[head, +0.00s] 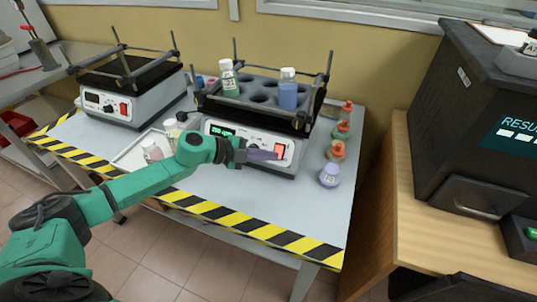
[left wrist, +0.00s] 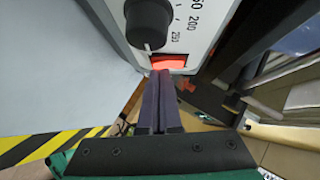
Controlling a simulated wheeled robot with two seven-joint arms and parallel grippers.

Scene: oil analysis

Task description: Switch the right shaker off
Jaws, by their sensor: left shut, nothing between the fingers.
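The right shaker (head: 245,135) stands on the table with two bottles in its rack, one with green liquid (head: 229,78) and one with blue (head: 288,90). Its display shows green characters and its red switch (head: 279,151) looks lit. My left gripper (head: 276,155) is shut and empty, with its fingertips at the switch. In the left wrist view the glowing switch (left wrist: 168,62) sits just beyond the closed fingertips (left wrist: 160,76), beside the black dial (left wrist: 147,22). Whether the tips touch it I cannot tell. My right gripper is not in view.
The left shaker (head: 130,85) stands at the back left. Several capped flasks (head: 330,175) line the right shaker's right side. A black-and-yellow striped edge (head: 240,224) borders the table. A dark analyser (head: 470,130) stands at right.

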